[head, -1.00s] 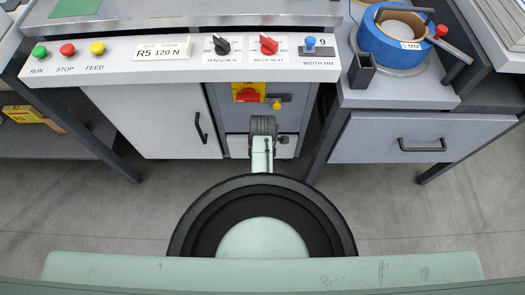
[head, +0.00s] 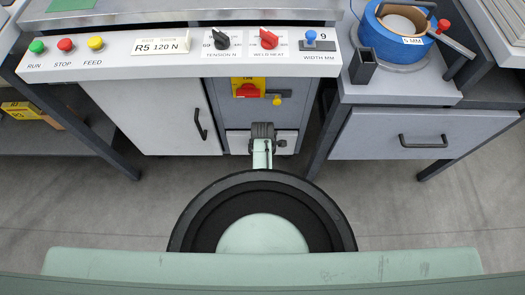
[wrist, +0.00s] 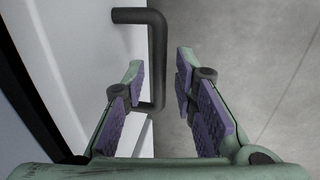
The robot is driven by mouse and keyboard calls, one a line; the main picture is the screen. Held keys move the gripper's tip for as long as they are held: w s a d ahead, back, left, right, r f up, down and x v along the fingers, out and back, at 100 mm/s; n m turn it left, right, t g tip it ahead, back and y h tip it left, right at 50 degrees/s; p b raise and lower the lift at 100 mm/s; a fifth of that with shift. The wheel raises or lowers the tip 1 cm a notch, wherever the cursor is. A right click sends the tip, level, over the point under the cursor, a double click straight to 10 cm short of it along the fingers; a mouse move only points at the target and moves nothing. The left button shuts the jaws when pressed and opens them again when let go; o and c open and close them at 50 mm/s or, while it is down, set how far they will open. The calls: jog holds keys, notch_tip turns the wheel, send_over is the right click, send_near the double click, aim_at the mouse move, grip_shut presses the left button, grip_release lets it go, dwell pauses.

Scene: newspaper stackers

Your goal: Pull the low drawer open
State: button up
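The low drawer (head: 238,142) is a light front under the yellow and red switch, partly hidden by my arm in the head view. In the wrist view a light front (wrist: 92,45) carries a dark bracket-shaped bar handle (wrist: 158,35). My gripper (wrist: 161,62) is open, with its purple-padded fingers on either side of the handle's long bar. The bar is nearer the left finger, and a gap shows to the right finger. I cannot tell whether the left finger touches it. The fingers are hidden in the head view. The drawer looks shut.
A white cabinet door (head: 150,110) with a dark handle stands left of the drawer. A grey drawer (head: 365,138) with a dark handle is at the right, under a blue strap roll (head: 385,40). Dark table legs flank the space. The grey floor (head: 410,210) in front is clear.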

grip_shut()
dwell(0.6)
